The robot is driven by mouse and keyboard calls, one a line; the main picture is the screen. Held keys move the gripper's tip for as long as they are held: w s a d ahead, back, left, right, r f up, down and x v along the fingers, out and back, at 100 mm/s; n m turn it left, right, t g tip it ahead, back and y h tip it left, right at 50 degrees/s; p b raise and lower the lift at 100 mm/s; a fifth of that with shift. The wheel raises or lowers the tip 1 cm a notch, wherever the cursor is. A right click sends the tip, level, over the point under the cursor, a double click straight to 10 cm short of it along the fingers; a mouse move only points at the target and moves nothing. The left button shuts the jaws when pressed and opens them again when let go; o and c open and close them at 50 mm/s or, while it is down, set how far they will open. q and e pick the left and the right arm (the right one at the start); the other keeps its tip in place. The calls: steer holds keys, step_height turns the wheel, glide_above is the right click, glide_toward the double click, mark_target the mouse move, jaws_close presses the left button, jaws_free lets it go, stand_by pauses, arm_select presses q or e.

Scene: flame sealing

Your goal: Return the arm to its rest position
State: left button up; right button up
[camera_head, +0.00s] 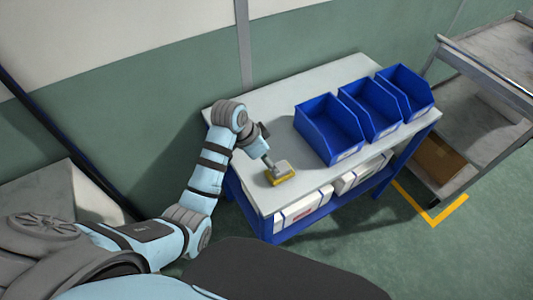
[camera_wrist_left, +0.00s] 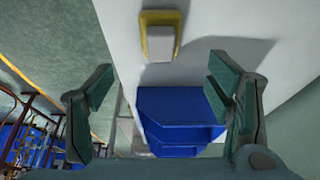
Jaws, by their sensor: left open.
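My left arm reaches in from the left over the table. My left gripper (camera_head: 267,148) is above the near left part of the tabletop, beside a small block with a yellow base and a pale grey top (camera_head: 281,173). In the left wrist view my left gripper (camera_wrist_left: 160,95) is open, its two fingers wide apart with nothing between them. The block also shows there at the top (camera_wrist_left: 163,42), resting on the pale surface apart from the fingers. My right gripper is not in view.
Several blue bins, the leftmost one (camera_head: 328,128) among them, stand in a row on the pale tabletop (camera_head: 225,98) to the right. White boxes (camera_head: 305,207) sit on the shelf below. A grey cart (camera_head: 470,75) holding a cardboard box (camera_head: 437,160) stands at the right.

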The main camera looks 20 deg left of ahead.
arm_select(q)
steer(key=s+a+f+n+y, duration=0.2)
steer(key=s+a+n, duration=0.2)
steer(key=s, duration=0.9)
steer(key=s+a+f+n+y, duration=0.2)
steer(key=s+a+n, duration=0.15)
steer(key=s, duration=1.05)
step_height(320, 180, down, 21)
steer(key=s+a+g, duration=0.1)
steer(key=a, duration=0.1)
steer(key=s+f+g+b, duration=0.1)
steer(key=s+f, duration=1.1)
steer(key=s, duration=0.1)
steer(key=shift+s+a+f, duration=0.2)
steer(key=shift+s+f, duration=0.05)
steer(key=shift+s, duration=0.15)
